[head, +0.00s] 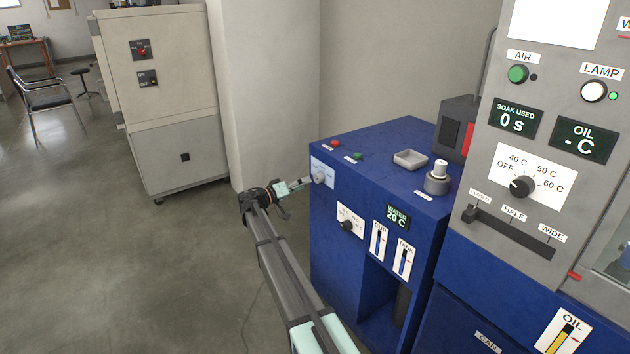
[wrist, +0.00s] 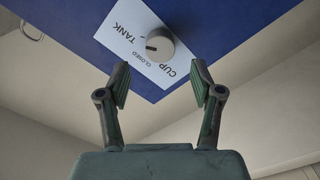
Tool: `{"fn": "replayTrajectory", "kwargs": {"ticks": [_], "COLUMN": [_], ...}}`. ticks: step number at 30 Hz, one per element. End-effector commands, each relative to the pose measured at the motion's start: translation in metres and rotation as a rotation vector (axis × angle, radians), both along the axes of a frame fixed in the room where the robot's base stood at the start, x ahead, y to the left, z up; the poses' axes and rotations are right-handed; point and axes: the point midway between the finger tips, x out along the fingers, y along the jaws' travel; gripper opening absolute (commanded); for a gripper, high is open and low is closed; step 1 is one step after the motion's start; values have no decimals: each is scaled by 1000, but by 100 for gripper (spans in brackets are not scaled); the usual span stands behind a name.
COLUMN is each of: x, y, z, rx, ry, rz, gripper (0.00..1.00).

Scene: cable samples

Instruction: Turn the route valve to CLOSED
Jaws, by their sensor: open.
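The route valve is a round grey knob (wrist: 160,44) on a white label plate (wrist: 125,42) with the words TANK, CLOSED and CUP. A short dark mark shows on the left part of the knob's face in the wrist view; I cannot tell for sure which word it points at. In the head view the knob (head: 319,178) sits at the upper left of the blue cabinet's front. My gripper (wrist: 160,80) is open, with its fingers spread and the knob just beyond the gap between the tips. In the head view my gripper (head: 302,183) is close to the knob, and contact is unclear.
The blue cabinet (head: 370,145) also bears a second dial (head: 347,226), a water display (head: 396,216) and two gauges below and right. A small tray (head: 409,159) and a grey container (head: 438,180) stand on top. A grey panel (head: 465,150) rises at right.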

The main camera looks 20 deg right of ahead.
Motion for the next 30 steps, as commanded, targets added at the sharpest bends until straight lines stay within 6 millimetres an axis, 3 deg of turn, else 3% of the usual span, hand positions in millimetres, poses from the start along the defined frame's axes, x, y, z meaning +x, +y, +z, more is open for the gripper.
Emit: {"fn": "replayTrajectory", "kwargs": {"ticks": [3, 10, 23, 24, 29, 30], "x": [5, 11, 12, 12, 12, 12], "y": [-23, -51, -60, -60, -60, -60], "z": [0, 0, 0, 0, 0, 0], "rx": [0, -1, 0, 0, 0, 0], "ry": [0, 0, 0, 0, 0, 0], "rz": [-1, -1, 0, 0, 0, 0], "gripper": [66, 66, 66, 62, 5, 5]}}
